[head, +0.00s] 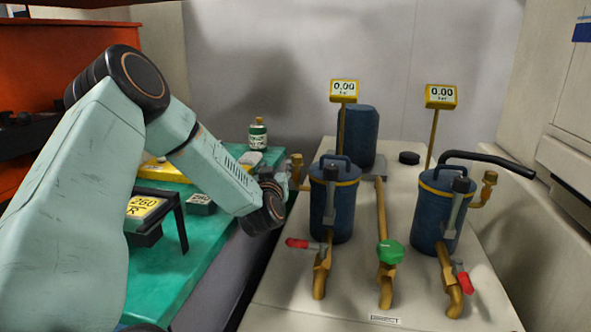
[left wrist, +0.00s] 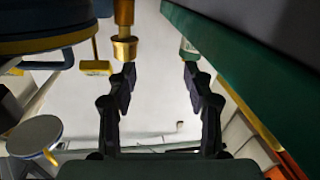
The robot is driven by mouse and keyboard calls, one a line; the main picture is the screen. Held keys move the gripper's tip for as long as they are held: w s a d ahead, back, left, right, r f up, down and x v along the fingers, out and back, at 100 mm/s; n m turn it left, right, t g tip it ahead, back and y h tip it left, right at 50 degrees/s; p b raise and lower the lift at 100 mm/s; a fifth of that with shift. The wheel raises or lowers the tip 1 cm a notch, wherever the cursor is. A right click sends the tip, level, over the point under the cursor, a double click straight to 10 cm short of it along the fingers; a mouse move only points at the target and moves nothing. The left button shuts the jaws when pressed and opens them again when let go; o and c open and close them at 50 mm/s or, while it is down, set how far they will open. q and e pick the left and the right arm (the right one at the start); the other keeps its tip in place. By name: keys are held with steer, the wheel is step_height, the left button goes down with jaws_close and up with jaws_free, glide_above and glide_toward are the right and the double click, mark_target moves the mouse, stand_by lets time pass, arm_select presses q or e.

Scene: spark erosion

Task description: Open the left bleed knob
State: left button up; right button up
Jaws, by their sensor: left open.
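The left bleed knob is a small brass knob (head: 297,159) on the left side of the left blue canister (head: 331,205). My left gripper (head: 284,178) is beside it, partly hidden by its own wrist in the head view. In the left wrist view, my left gripper (left wrist: 159,78) is open with nothing between its fingers. The brass knob (left wrist: 124,47) shows just beyond the left-hand fingertip, not between the fingers. I cannot tell whether they touch. The blue canister (left wrist: 45,22) is at the upper left there. My right gripper is not in view.
A right blue canister (head: 440,212) has a similar brass knob (head: 490,178). Red-handled valves and a green knob (head: 390,252) are in front. A green table (head: 165,275) with a bottle (head: 257,134) and a yellow-display device (head: 145,207) lies left; its edge is near my gripper.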

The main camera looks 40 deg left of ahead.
mark_target(295, 163)
arm_select(q)
steer(key=w+d+m+t+h, duration=0.1)
steer(key=m, duration=0.1)
steer(key=w+d+m+h, duration=0.1)
steer(key=m, duration=0.1)
steer(key=shift+w+d+f+t+h, duration=0.1)
steer(key=shift+w+d+t+h, duration=0.15)
steer(key=shift+w+t+h, duration=0.15)
steer(key=b+x, duration=0.2)
steer(key=x, duration=0.3)
steer(key=shift+d+f, duration=0.1)
steer(key=shift+b+x, duration=0.35)
steer(key=shift+x, duration=0.55)
jaws_close()
